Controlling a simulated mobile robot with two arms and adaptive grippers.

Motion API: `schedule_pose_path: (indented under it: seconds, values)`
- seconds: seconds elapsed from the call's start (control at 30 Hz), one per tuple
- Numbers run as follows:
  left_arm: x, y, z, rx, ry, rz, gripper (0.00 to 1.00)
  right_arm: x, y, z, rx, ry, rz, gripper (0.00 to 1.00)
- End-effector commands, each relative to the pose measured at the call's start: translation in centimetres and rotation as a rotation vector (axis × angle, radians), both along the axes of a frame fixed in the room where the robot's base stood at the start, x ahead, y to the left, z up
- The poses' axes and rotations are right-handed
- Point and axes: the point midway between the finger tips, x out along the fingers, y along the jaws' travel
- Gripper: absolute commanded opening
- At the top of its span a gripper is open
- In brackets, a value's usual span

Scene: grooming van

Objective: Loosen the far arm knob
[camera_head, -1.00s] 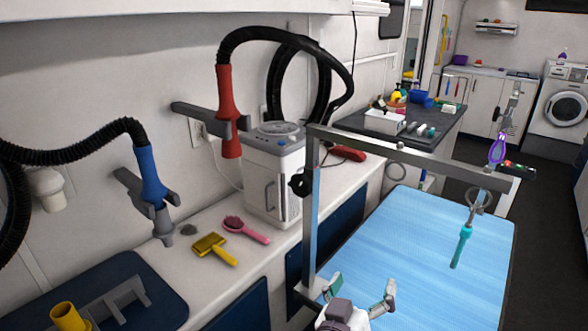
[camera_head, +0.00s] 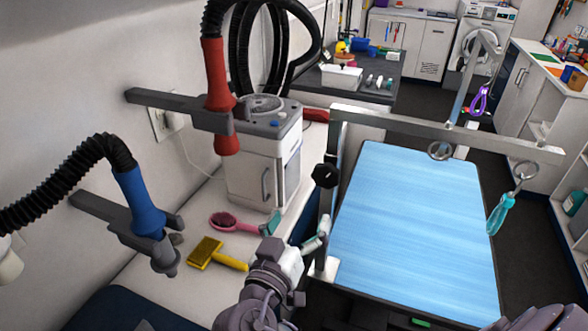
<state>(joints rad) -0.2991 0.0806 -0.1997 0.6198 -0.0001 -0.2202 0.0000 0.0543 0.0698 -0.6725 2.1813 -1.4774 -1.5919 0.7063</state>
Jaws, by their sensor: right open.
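A black knob (camera_head: 325,175) sits on the left side of the upright post of the silver grooming arm (camera_head: 400,124), below the corner where the crossbar begins. It is the only arm knob I can make out. One finger lies over the counter and the other close to the foot of the post.
The blue grooming table (camera_head: 415,230) is bare. A teal-handled loop (camera_head: 502,210) hangs from the crossbar. On the left are a white cabinet unit (camera_head: 250,170), a pink brush (camera_head: 230,222), a yellow brush (camera_head: 207,252), and red (camera_head: 214,80) and blue (camera_head: 139,200) dryer nozzles in wall holders.

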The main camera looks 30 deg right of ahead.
Motion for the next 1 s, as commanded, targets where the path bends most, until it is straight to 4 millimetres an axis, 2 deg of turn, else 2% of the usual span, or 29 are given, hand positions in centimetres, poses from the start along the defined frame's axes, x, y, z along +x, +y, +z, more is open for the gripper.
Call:
schedule_pose_path:
  seconds: [0.17,0.5,0.7,1.0]
  values:
    - [-0.1,-0.1,0.7,-0.002,0.001,0.0,0.4,1.0,-1.2,0.3,-0.005,-0.001,-0.002,0.91]
    - [0.0,-0.1,2.9,-0.001,0.0,0.0,0.4,5.5,-6.7,0.5,-0.006,0.001,-0.004,0.91]
    - [0.0,-0.1,3.9,-0.001,0.0,0.0,0.4,7.7,-9.2,0.3,-0.006,0.001,-0.002,0.91]
    - [0.0,-0.1,4.2,-0.001,0.0,0.0,0.4,8.9,-10.5,0.0,0.0,0.001,0.001,0.91]
